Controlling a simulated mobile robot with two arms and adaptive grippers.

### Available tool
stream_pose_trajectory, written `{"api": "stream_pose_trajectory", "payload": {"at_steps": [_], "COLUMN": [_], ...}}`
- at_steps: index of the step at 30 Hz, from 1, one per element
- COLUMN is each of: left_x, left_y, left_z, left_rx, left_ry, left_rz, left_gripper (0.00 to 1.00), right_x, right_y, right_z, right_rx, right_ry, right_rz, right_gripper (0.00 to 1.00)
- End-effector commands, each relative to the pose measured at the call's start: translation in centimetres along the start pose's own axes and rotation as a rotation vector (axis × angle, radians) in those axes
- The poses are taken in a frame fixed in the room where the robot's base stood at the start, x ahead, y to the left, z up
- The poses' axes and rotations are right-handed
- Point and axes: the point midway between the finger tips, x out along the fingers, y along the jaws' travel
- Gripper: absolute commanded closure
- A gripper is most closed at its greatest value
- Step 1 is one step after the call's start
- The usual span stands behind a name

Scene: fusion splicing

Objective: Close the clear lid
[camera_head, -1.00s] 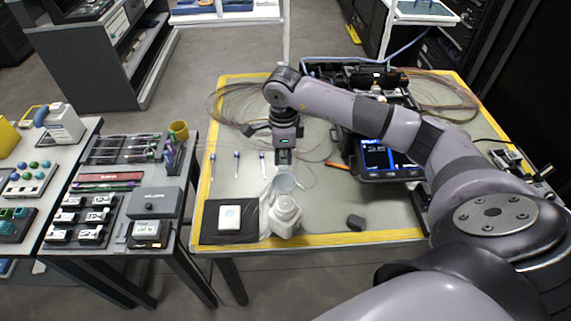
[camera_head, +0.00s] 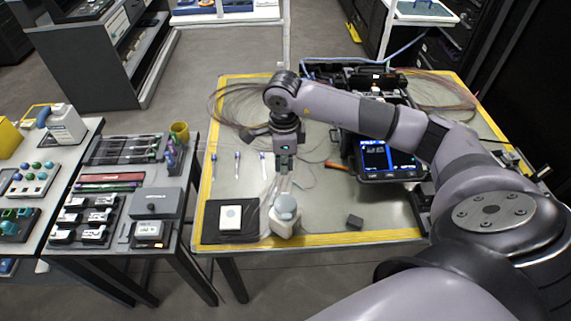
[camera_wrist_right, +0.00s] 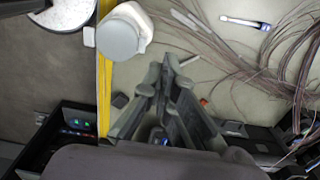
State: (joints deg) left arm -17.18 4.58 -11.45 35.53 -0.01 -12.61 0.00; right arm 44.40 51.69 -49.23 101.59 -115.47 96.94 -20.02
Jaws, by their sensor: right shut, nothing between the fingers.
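A white bottle (camera_head: 285,227) stands near the front edge of the work table. Its clear, greyish round lid (camera_head: 286,205) lies flat over the top of the bottle. In the right wrist view the lid (camera_wrist_right: 117,40) appears as a pale round disc covering the bottle's mouth, with the white body (camera_wrist_right: 142,22) showing around it. Whether it is fully latched I cannot tell. My right gripper (camera_head: 282,178) is shut and empty, just behind and above the lid. It points down, and its fingertips (camera_wrist_right: 162,72) appear apart from the lid. My left gripper is not in view.
A black mat (camera_head: 211,230) with a white box (camera_head: 230,218) lies left of the bottle. A small dark block (camera_head: 355,221) sits to the right. Several pens stand or lie behind on the left. The splicer with its screen (camera_head: 388,158) is at right.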

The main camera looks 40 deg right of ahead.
Motion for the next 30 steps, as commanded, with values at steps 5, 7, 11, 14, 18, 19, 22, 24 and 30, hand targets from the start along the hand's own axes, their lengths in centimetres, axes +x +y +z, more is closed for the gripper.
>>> {"api": "stream_pose_trajectory", "payload": {"at_steps": [5, 7, 11, 14, 18, 19, 22, 24, 30], "left_x": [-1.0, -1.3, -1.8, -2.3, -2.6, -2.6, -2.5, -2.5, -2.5], "left_y": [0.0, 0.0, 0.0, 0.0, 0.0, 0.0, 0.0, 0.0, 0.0], "left_z": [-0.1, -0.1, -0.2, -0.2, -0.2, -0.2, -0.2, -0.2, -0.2], "left_rx": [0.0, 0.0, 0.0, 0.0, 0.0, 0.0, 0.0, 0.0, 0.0], "left_ry": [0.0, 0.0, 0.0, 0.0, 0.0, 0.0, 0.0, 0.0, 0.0], "left_rz": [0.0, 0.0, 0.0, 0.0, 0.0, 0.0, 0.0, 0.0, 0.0], "left_gripper": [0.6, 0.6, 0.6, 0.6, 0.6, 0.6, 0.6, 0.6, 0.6], "right_x": [-1.8, -2.3, -3.4, -4.2, -4.9, -4.9, -4.8, -4.8, -4.8], "right_y": [-0.1, 0.0, 0.0, -0.1, -0.1, -0.1, 0.0, 0.0, 0.0], "right_z": [0.0, 0.0, 0.0, 0.0, 0.0, 0.0, 0.0, 0.0, 0.0], "right_rx": [0.0, 0.0, 0.001, 0.001, 0.0, 0.0, 0.0, 0.0, 0.0], "right_ry": [0.0, 0.0, 0.0, -0.001, 0.0, 0.0, 0.0, 0.0, 0.0], "right_rz": [-0.001, -0.001, -0.001, -0.002, -0.001, -0.001, -0.001, -0.001, -0.001], "right_gripper": [1.0, 1.0, 1.0, 1.0, 1.0, 1.0, 1.0, 1.0, 1.0]}}
